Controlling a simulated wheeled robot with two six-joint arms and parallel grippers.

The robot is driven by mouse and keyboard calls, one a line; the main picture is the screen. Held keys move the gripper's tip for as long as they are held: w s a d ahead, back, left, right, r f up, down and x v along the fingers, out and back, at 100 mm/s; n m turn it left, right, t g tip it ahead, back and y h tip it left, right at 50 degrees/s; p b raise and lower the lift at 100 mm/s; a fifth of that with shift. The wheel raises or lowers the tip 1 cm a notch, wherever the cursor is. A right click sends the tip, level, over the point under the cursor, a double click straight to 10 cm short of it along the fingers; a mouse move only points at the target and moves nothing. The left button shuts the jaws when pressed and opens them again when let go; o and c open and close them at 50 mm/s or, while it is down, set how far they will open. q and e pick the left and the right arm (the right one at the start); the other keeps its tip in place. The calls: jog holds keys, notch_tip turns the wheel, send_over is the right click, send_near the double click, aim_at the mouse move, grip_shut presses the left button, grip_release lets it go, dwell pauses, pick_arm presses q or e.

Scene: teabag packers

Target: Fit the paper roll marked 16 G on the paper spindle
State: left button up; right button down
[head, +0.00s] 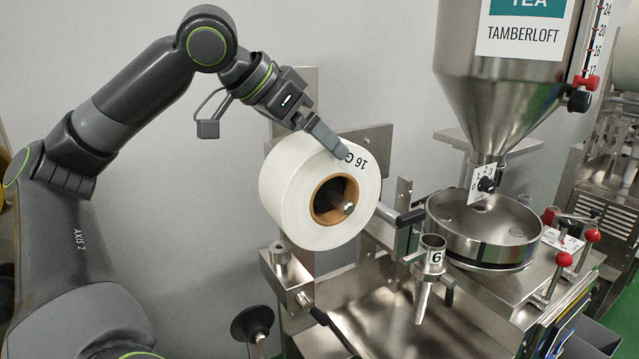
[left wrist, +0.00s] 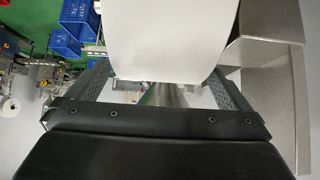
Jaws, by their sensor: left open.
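The white paper roll marked 16 G (head: 292,192) has a brown core and faces the front right in the head view. A small metal tip of the paper spindle (head: 349,207) shows inside the core opening, so the roll appears to be around the spindle. How far along it sits is hidden. My left gripper (head: 327,136) is at the top of the roll, one finger lying over the printed face. In the left wrist view the open fingers stand on both sides of the white roll (left wrist: 170,40). Whether they touch it cannot be told. My right gripper is not in view.
A steel hopper (head: 505,85) stands above a round dosing pan (head: 485,235) at the right. Blue crates (left wrist: 68,35) show in the left wrist view.

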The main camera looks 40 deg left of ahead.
pick_arm(q)
jog(key=p+x, duration=0.1)
jog(key=x, duration=0.2)
jog(key=shift+w, duration=0.3)
jog(key=shift+w+f+p, duration=0.15)
jog(key=shift+f+p, duration=0.1)
jog(key=shift+p, duration=0.05)
jog(key=shift+d, duration=0.1)
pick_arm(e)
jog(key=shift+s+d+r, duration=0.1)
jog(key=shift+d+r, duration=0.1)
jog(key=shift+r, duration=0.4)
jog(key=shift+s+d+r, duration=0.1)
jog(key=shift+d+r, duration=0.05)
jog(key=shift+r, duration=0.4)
pick_arm(q)
jog(key=shift+c, duration=1)
jog(key=shift+r, duration=0.1)
jog(key=c, duration=1.7)
